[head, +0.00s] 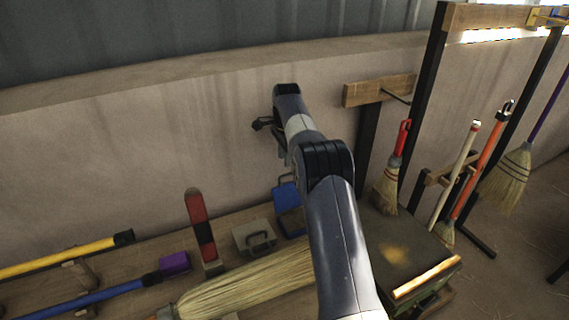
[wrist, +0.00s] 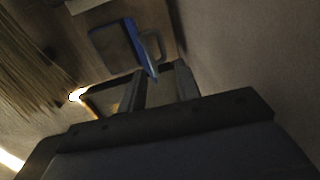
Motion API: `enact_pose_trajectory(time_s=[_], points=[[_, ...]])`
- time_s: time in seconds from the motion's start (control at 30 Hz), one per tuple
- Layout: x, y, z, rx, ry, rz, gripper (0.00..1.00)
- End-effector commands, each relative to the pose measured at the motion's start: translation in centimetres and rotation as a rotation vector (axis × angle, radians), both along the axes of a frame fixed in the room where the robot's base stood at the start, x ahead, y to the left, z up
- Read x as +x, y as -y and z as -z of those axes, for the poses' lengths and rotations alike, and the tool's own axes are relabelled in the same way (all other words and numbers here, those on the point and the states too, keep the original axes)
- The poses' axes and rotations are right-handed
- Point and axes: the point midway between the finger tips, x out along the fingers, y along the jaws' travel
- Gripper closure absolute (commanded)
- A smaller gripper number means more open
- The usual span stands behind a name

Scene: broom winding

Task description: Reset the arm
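My arm reaches up through the middle of the head view, bent at the elbow. My gripper (head: 264,125) is at its far end, high in front of the pale wall and above the bench. In the wrist view the two dark fingers of my gripper (wrist: 163,84) stand apart with nothing held between them. A blue-edged item (wrist: 122,46) shows beyond the fingertips, apart from them. It looks like the blue item (head: 287,196) on the bench in the head view, partly hidden by my arm.
Yellow (head: 60,258) and blue (head: 95,298) handles lie left. The upper-left wall area is clear.

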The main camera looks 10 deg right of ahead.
Motion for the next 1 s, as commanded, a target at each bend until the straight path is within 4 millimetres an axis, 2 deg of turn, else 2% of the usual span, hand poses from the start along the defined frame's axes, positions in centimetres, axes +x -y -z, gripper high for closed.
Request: enact_pose_trajectory(time_s=[0.37, 0.8, 1.0], points=[[0.0, 0.0, 0.3, 0.000, -0.002, 0.000, 0.68], [0.3, 0.0, 5.9, -0.001, -0.004, 0.001, 0.68], [0.3, 0.0, 7.0, 0.000, -0.002, 0.001, 0.68]])
